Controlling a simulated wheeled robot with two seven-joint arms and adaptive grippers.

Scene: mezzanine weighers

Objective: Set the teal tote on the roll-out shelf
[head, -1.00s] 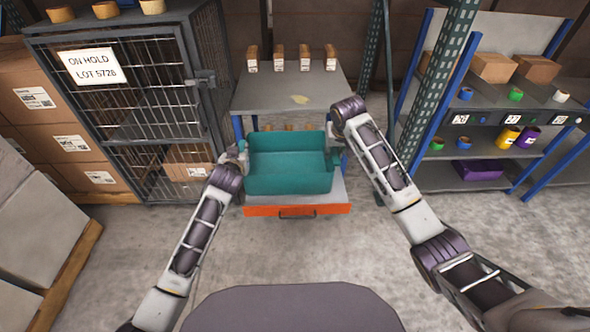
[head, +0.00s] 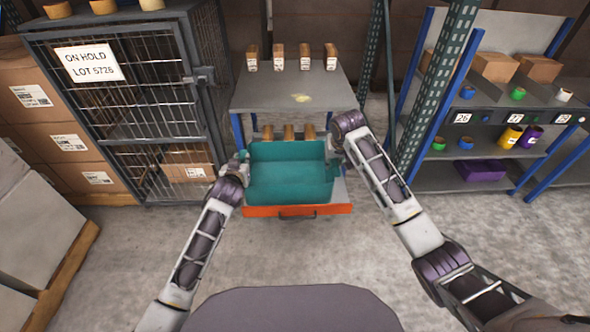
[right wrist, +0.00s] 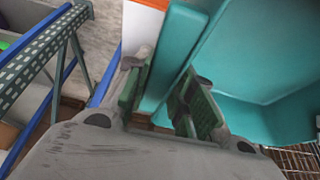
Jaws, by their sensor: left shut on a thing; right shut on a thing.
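The teal tote (head: 289,178) is upright and looks empty, over the roll-out shelf. The shelf has an orange front (head: 298,211) with a dark handle, and a pale strip of it shows right of the tote. I cannot tell whether the tote's base touches the shelf. My left gripper (head: 243,160) is shut on the tote's left end. My right gripper (head: 336,148) is shut on its right end. In the right wrist view the fingers of this gripper (right wrist: 160,95) straddle the tote's rim (right wrist: 178,50).
A grey table top (head: 290,92) with several small boxes stands above the shelf; more brown items (head: 289,132) show behind the tote. A wire cage (head: 130,100) is close on the left. A green upright (head: 437,85) and a bin rack (head: 490,125) stand right. The floor in front is clear.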

